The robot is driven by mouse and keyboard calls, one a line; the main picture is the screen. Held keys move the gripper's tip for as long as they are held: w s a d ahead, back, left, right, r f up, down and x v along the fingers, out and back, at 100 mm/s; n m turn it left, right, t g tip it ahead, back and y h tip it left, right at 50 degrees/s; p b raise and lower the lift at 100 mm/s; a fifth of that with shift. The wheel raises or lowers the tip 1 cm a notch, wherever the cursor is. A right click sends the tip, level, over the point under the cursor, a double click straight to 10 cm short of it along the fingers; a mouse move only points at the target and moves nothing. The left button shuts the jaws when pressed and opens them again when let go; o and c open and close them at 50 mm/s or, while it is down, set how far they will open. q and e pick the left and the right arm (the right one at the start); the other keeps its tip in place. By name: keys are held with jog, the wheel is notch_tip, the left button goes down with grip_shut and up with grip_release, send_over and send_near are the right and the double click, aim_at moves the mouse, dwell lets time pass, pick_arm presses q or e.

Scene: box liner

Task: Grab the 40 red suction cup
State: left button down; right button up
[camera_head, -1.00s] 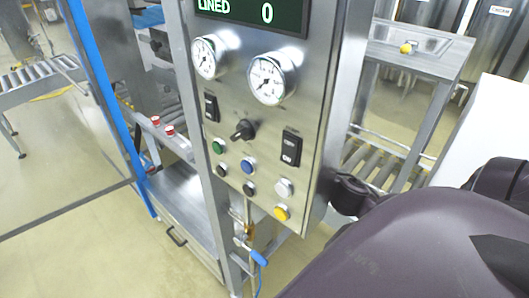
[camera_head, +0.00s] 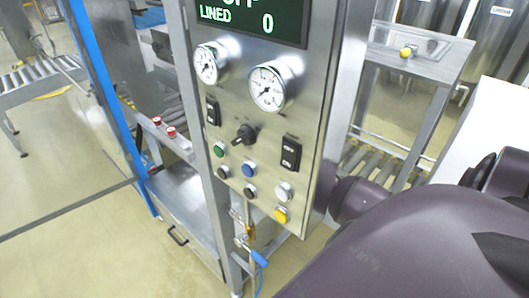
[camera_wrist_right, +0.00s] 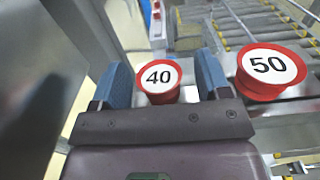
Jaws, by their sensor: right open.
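The red suction cup marked 40 (camera_wrist_right: 160,77) shows in the right wrist view, with a white face and red rim. My right gripper (camera_wrist_right: 160,70) is open, with one blue-grey finger on each side of this cup in the picture. I cannot tell whether either finger touches it. A larger-looking red cup marked 50 (camera_wrist_right: 267,70) sits to the right, outside the fingers. In the head view my right arm covers the lower right and its gripper is hidden. My left gripper is in neither view.
A steel control panel (camera_head: 228,178) with gauges, switches and buttons stands in the middle of the head view. Two small red-topped pieces (camera_head: 170,132) sit on a ledge to its left. Rollers (camera_wrist_right: 250,22) lie behind the cups in the wrist view.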

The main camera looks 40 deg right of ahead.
jog(key=shift+c, duration=0.6)
jog(key=c, duration=0.9)
jog(key=shift+o, duration=0.2)
jog(key=shift+r, duration=0.15)
